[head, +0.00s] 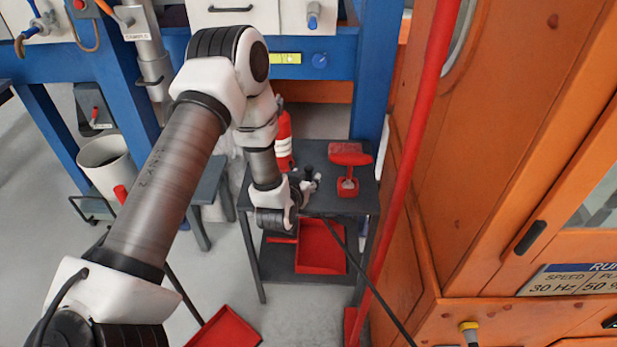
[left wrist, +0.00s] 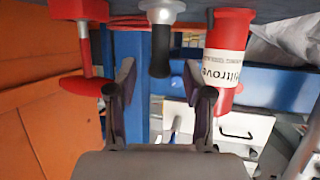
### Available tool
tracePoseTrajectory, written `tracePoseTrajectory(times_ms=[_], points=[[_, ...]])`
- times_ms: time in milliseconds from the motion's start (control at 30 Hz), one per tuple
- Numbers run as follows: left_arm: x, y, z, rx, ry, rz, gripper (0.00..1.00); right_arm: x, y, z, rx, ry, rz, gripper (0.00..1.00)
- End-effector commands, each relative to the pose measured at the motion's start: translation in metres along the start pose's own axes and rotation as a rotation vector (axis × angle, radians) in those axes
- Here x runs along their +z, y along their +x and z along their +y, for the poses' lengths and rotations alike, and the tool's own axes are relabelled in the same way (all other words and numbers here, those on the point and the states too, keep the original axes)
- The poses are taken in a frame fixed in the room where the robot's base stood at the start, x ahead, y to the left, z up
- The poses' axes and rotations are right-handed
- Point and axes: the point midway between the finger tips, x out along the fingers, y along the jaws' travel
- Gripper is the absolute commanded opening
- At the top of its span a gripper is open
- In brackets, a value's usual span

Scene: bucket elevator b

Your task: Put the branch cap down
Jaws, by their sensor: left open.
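What appears to be the branch cap (left wrist: 160,40) has a black grip and a pale metal flange. It stands on the dark top of a small table (head: 340,202), and its dark top also shows in the head view (head: 308,173). My left gripper (head: 309,188) is at the table, close beside the cap. In the left wrist view, which is upside down, the gripper (left wrist: 159,76) is open. The end of the black grip lies between or just beyond the fingertips, with space on both sides. My right gripper is not in view.
A red scoop-like tool (head: 349,158) stands on the table to the right. A red bottle with a white label (head: 284,142) stands behind the gripper. A red tray (head: 320,247) lies on the lower shelf. An orange cabinet (head: 510,140) and a red pole (head: 421,110) bound the right.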

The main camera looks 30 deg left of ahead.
Motion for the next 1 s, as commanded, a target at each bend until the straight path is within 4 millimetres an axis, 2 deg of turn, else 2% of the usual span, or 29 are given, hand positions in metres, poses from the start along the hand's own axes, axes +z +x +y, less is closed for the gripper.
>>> tracePoseTrajectory(times_ms=[233,467,500,633,1000], points=[[0.005,0.042,0.0,0.001,0.002,0.0,0.51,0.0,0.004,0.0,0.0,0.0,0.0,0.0],[0.005,0.048,0.0,0.001,0.001,-0.003,0.51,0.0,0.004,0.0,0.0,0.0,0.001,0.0],[0.005,0.048,0.0,0.002,0.001,-0.003,0.48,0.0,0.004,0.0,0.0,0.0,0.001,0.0],[0.005,0.047,0.0,0.002,0.001,-0.004,0.02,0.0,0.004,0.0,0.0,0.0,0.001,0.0],[0.004,0.047,0.0,0.002,0.001,-0.003,0.0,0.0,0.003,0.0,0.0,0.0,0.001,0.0]])
